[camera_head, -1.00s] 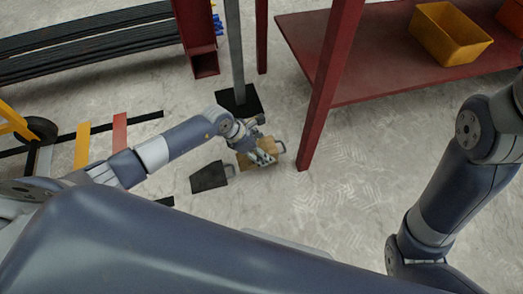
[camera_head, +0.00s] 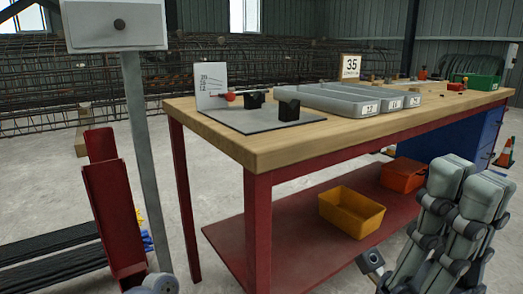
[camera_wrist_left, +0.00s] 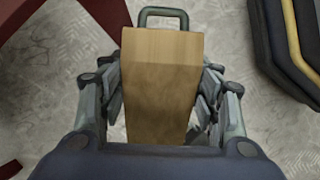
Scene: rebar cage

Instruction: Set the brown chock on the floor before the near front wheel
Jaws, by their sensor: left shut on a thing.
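The brown chock (camera_wrist_left: 160,75) fills the middle of the left wrist view, with a grey-green loop handle at its far end. My left gripper (camera_wrist_left: 164,95) is shut on it, one finger on each side. Pale floor shows around it; I cannot tell whether the chock touches the floor. In the head view the chock and left gripper are out of sight. My right gripper (camera_head: 466,195) is at the lower right of the head view, fingers pointing up, in front of the bench; its opening is unclear.
A wooden-topped workbench (camera_head: 250,142) with red legs holds grey trays (camera_head: 345,102). Its lower shelf (camera_head: 245,232) carries a yellow bin (camera_head: 351,212) and an orange bin (camera_head: 402,175). A grey post (camera_head: 144,160) and red upright (camera_head: 112,215) stand left.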

